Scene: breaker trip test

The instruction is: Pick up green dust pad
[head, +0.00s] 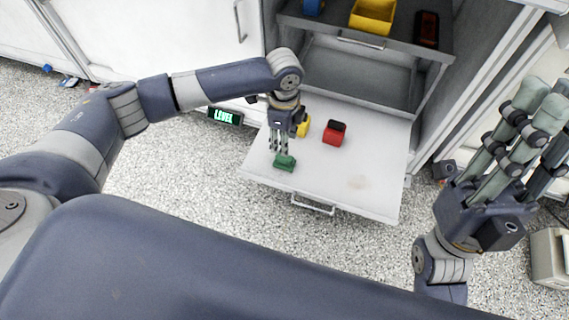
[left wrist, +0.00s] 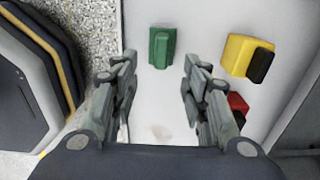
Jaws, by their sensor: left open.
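The green dust pad (head: 285,162) lies on the open white drop-down shelf (head: 375,190), near its left front corner. It also shows in the left wrist view (left wrist: 162,47), beyond and between my fingertips. My left gripper (head: 279,147) points down just above and behind the pad in the head view. In the left wrist view its fingers (left wrist: 158,82) are spread with nothing between them. My right gripper (head: 540,105) is at the right of the head view, raised with its fingers pointing up, away from the shelf. Its fingers look spread and hold nothing visible.
A yellow block (head: 303,126) and a red block (head: 334,132) sit on the shelf close to my left gripper. A yellow bin (head: 372,15) stands on the cabinet shelf above. A green-lit level display (head: 224,116) is left of the shelf. The shelf's front right is clear.

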